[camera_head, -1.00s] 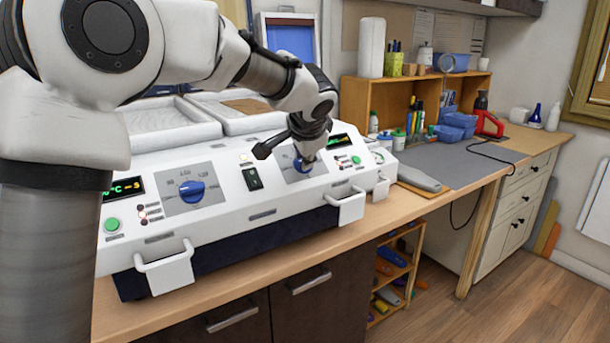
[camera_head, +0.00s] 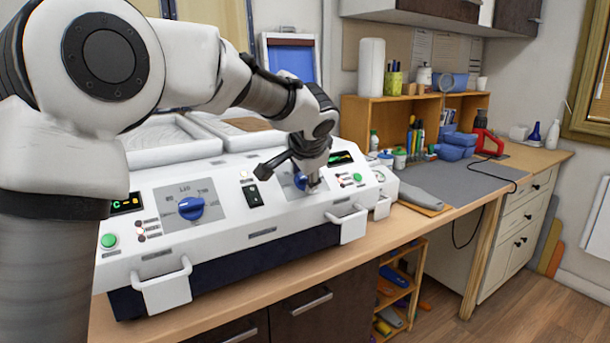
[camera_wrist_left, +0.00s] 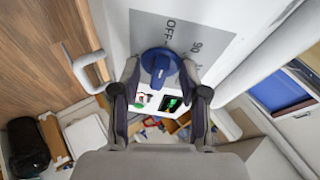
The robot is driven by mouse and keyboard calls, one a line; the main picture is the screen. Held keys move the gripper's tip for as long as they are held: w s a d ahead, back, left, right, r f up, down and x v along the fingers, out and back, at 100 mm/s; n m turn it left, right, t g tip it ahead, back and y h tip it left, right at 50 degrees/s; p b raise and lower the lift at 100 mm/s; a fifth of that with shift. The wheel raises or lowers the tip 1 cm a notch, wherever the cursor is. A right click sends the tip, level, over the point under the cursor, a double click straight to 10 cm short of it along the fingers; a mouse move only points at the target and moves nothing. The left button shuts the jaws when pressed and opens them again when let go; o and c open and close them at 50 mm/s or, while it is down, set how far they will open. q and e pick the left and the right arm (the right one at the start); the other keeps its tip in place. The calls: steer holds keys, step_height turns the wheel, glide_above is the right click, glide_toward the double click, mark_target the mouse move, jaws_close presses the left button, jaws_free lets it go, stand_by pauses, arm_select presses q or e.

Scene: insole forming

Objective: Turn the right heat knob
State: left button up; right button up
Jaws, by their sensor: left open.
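The right heat knob (camera_head: 300,181) is blue and sits on a grey dial plate on the right part of the white machine's sloped front. My left gripper (camera_head: 311,184) is at this knob and partly hides it in the head view. In the left wrist view the knob (camera_wrist_left: 160,62) lies between the two open fingertips of my left gripper (camera_wrist_left: 159,72). I cannot tell whether either finger touches it. The plate beside it shows "OFF" and "90". My right gripper is not in view.
The left heat knob (camera_head: 190,208) is on the same front panel, with a black switch (camera_head: 252,195) between the two knobs. White handles (camera_head: 165,286) stick out below the panel. A grey mat (camera_head: 466,176) and a wooden shelf (camera_head: 400,112) are to the right.

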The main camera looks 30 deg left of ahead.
arm_select(q)
steer(key=v, duration=0.7)
steer(key=shift+d+r, duration=0.15)
steer(key=shift+r, duration=0.05)
steer(key=shift+s, duration=0.1)
